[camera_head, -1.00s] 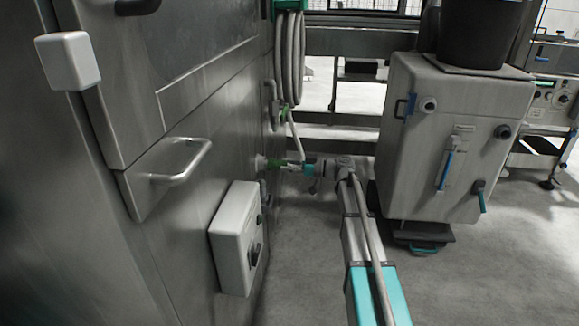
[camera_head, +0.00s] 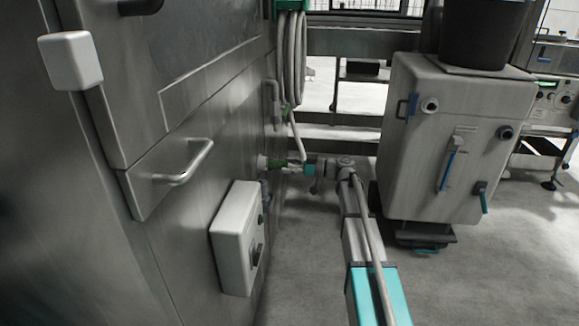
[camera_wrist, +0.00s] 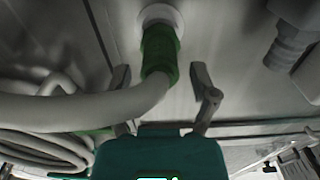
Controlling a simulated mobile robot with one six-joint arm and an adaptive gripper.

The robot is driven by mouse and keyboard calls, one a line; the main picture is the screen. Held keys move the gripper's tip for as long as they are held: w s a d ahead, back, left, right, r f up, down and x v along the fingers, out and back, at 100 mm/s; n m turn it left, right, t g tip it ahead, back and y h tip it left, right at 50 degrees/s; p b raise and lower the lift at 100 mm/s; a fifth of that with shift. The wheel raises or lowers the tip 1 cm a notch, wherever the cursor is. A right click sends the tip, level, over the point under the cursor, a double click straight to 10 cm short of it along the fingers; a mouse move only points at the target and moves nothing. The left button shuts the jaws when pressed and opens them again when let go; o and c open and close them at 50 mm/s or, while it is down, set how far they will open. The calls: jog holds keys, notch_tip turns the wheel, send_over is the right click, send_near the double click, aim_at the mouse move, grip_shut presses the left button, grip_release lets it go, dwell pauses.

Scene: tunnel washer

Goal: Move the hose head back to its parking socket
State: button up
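The green hose head (camera_wrist: 161,55) sits with its end at a white round socket (camera_wrist: 158,17) on the steel wall panel. I cannot tell how deep it sits. Its grey hose (camera_wrist: 95,108) bends away to the left in the wrist view. My gripper (camera_wrist: 163,82) is open, with one finger on each side of the hose head and a visible gap to each. In the head view the green hose head (camera_head: 277,163) is by the wall, with my gripper (camera_head: 299,168) just to its right.
A hose coil (camera_head: 291,55) hangs on the wall above. A grey pipe fitting (camera_wrist: 288,46) protrudes at the right in the wrist view. A white control box (camera_head: 236,238) is on the panel nearer. A large grey cabinet (camera_head: 450,140) stands right of my arm.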

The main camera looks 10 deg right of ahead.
jog(key=shift+d, duration=0.15)
dwell(0.3)
jog(key=v, duration=1.1)
jog(key=shift+d, duration=0.3)
jog(key=shift+s, duration=0.15)
jog(key=shift+a, duration=0.1)
jog(key=s+a+f+m+g+h+p, duration=0.45)
jog(key=s+a+f+m+h, duration=0.2)
jog(key=s+a, duration=0.4)
jog(key=s+d+f+m+g+h+p, duration=0.15)
jog(key=s+m+h+p, duration=0.6)
jog(key=s, duration=0.75)
notch_tip(320, 180, up, 37)
jog(key=h+p, duration=0.3)
jog(key=p, duration=3.3)
jog(key=shift+s+d+r, duration=0.25)
jog(key=shift+s, duration=0.05)
